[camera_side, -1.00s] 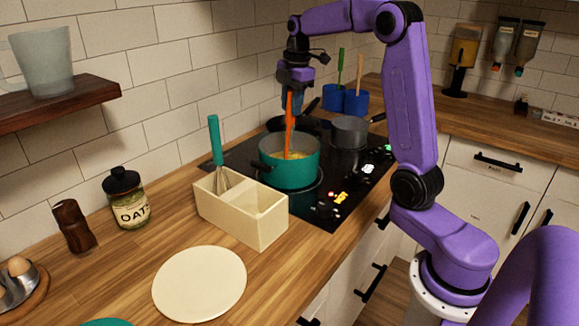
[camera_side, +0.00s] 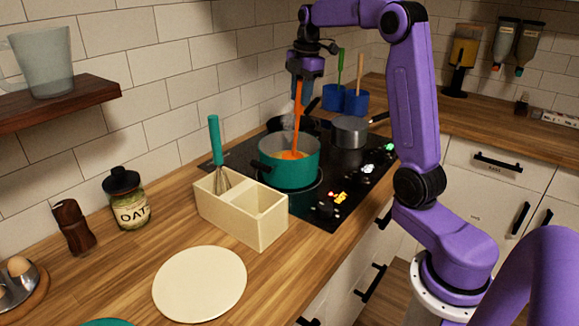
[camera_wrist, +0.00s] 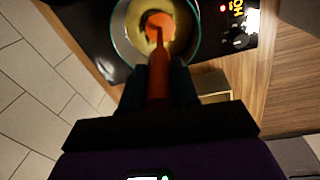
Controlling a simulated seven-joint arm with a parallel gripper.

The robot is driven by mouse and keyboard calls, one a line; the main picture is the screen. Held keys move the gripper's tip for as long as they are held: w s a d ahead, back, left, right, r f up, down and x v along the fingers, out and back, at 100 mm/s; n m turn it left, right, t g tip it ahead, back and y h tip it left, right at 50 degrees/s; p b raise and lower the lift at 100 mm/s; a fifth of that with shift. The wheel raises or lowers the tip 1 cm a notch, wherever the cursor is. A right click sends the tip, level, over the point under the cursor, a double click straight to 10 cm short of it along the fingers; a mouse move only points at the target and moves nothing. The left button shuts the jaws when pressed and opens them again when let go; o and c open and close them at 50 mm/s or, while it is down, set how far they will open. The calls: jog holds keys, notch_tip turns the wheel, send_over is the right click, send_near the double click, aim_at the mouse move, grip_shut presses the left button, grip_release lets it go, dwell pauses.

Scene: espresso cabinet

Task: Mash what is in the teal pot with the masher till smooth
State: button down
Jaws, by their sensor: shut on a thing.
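The teal pot (camera_side: 290,170) stands on the black cooktop. My gripper (camera_side: 300,88) is above it, shut on the handle of the orange masher (camera_side: 298,118). The masher is tilted, and its lower end is down inside the pot. In the wrist view the masher (camera_wrist: 159,75) runs from between my gripper's fingers (camera_wrist: 160,85) to its broad orange head within the pot (camera_wrist: 197,40). Pale yellow food (camera_wrist: 135,22) lies around the head. How smooth the food is cannot be told. Faint steam shows above the pot.
A cream two-part holder (camera_side: 240,215) with a teal-handled whisk (camera_side: 215,145) stands left of the cooktop. A grey saucepan (camera_side: 350,132) and a dark pan (camera_side: 285,124) sit behind the pot. Blue crocks (camera_side: 355,102) stand farther back. A round cream plate (camera_side: 200,284) lies in front.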

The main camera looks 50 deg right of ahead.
jog(key=shift+s+d, duration=0.2)
jog(key=shift+d, duration=0.6)
notch_tip(320, 180, down, 4)
jog(key=shift+f, duration=0.25)
dwell(0.4)
notch_tip(320, 180, up, 5)
jog(key=shift+f, duration=0.2)
dwell(0.3)
